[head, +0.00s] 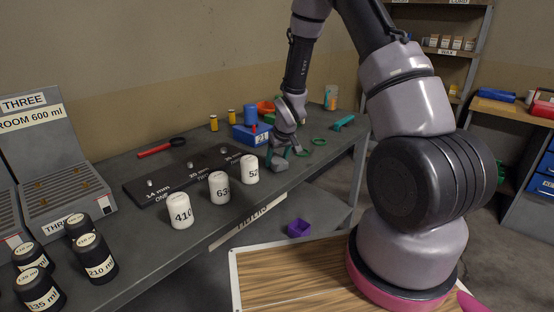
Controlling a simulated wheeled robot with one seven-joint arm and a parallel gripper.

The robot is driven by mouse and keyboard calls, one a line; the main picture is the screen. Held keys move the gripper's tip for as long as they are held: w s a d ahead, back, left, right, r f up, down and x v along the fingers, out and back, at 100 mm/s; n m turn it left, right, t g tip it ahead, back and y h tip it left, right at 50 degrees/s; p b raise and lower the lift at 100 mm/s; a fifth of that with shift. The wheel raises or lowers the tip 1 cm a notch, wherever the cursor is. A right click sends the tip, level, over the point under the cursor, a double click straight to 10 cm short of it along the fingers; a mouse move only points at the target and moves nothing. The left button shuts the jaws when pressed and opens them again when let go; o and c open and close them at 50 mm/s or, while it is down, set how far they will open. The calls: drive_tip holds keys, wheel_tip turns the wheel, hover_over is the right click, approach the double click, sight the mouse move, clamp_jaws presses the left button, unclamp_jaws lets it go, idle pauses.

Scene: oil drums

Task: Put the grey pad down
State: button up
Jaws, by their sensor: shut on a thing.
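My gripper (284,148) points down over the far part of the grey workbench (225,232). It is shut on a small grey pad (280,164), which shows just below the fingers. The pad is close to the bench top; I cannot tell whether it touches it. The fingers and the dark bench hide part of its outline.
Green rings (319,142) lie right of my gripper, and a blue bin marked 21 (250,134) stands left of it. White containers (220,187), a black board (190,174) and black weights (95,258) stand nearer. A purple box (298,228) sits lower down.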

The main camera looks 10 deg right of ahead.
drive_tip(key=o, duration=1.4)
drive_tip(key=shift+f, duration=0.1)
drive_tip(key=shift+o, duration=0.2)
drive_tip(key=s+d+r+m, duration=0.15)
drive_tip(key=s+r, duration=0.25)
drive_tip(key=r, duration=0.5)
drive_tip(key=s+d+r+m+t, duration=0.15)
drive_tip(key=s+r, duration=0.25)
drive_tip(key=r, duration=0.6)
drive_tip(key=s+d+r, duration=0.2)
drive_tip(key=s+r, duration=0.2)
drive_tip(key=r, duration=0.5)
drive_tip(key=s+r+m, duration=0.2)
drive_tip(key=s+r, duration=0.3)
drive_tip(key=s, duration=0.3)
drive_tip(key=s+r+m+t, duration=0.1)
drive_tip(key=s+r+m, duration=0.1)
drive_tip(key=s+r, duration=0.4)
drive_tip(key=s, duration=0.3)
drive_tip(key=shift+s+d+r+y, duration=0.2)
drive_tip(key=shift+s+d+y, duration=0.1)
drive_tip(key=shift+y, duration=0.1)
drive_tip(key=shift+w, duration=0.1)
